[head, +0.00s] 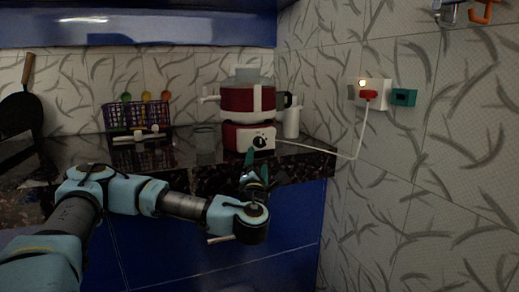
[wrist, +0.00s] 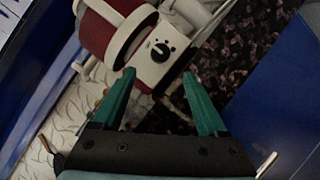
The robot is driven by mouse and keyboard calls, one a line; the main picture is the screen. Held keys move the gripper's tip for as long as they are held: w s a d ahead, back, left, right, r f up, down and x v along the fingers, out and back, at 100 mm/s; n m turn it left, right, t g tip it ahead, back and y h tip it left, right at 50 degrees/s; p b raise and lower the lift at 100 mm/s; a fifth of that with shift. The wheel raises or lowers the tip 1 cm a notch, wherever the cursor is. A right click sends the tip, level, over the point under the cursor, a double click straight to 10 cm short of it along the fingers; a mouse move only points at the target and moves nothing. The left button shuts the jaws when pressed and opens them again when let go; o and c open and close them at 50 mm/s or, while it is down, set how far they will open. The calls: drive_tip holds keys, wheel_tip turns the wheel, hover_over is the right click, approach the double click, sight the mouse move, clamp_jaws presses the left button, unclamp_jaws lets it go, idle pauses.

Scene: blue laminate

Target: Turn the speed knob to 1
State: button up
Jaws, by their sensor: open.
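The speed knob (head: 260,142) is a dark round dial on the white front panel of a red and white appliance (head: 248,100) at the back of the counter. In the wrist view the knob (wrist: 161,52) sits ahead, between and beyond my fingertips, on the white panel with small dark marks around it. The number it points to is too small to read. My gripper (head: 255,164) is open and empty, with green fingers just in front of and below the panel in the head view. The fingers (wrist: 159,73) appear apart from the knob.
A white cord (head: 325,150) runs from the appliance to a red plug (head: 368,95) in the wall socket. A purple basket (head: 138,117) with spoons, a clear glass (head: 205,140) and a white bottle (head: 291,122) stand on the dark counter (head: 215,182). A tiled wall closes the right side.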

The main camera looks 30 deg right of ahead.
sight(260, 144)
drive_tip(key=p+x, duration=0.1)
drive_tip(key=x, duration=0.8)
drive_tip(key=shift+w+d+r, duration=0.15)
drive_tip(key=shift+w+d, duration=0.05)
drive_tip(key=shift+w, duration=0.1)
drive_tip(key=shift+c, duration=0.4)
clamp_jaws()
